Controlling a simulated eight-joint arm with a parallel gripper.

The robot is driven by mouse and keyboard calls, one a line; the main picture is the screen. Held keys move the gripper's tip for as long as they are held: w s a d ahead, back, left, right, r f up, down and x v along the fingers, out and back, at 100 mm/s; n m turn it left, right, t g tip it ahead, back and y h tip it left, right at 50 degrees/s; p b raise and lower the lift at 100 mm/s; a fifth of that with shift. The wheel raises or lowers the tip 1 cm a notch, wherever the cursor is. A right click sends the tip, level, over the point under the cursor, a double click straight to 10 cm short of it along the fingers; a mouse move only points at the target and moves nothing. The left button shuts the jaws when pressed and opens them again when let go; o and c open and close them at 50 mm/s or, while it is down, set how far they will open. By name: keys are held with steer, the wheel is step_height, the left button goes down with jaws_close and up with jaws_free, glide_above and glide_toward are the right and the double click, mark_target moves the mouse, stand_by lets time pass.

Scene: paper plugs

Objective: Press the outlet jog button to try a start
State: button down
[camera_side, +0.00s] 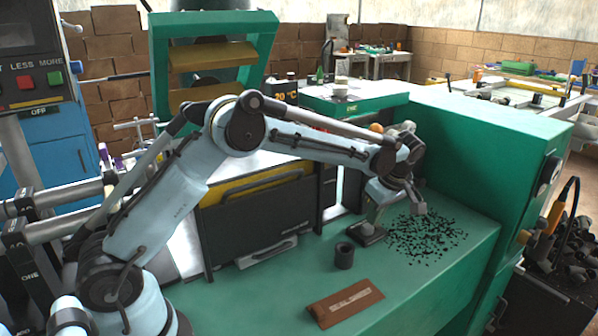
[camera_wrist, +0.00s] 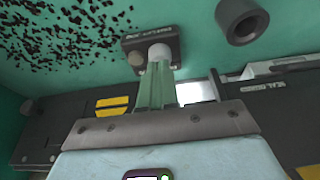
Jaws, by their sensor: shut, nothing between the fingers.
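A small dark button box (camera_side: 367,234) sits on the green bench top, in front of the dark machine panel. In the wrist view the box (camera_wrist: 174,45) carries a whitish round button (camera_wrist: 159,51) and a duller beige button (camera_wrist: 136,58) to its left. Its lettering appears upside down and is hard to read. My gripper (camera_wrist: 157,68) is shut and empty, its green fingers side by side. The fingertips overlap the lower edge of the whitish button; I cannot tell whether they touch it. In the side view my gripper (camera_side: 375,211) points down just above the box, and the buttons are hidden.
Black bits (camera_side: 425,240) lie scattered on the bench right of the box. A dark hollow cylinder (camera_side: 344,256) stands in front of it, and a brown plate (camera_side: 345,302) lies nearer. A tall green housing (camera_side: 480,150) stands at right. Bare bench top lies around the brown plate.

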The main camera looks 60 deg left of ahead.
steer(key=shift+r, duration=1.5)
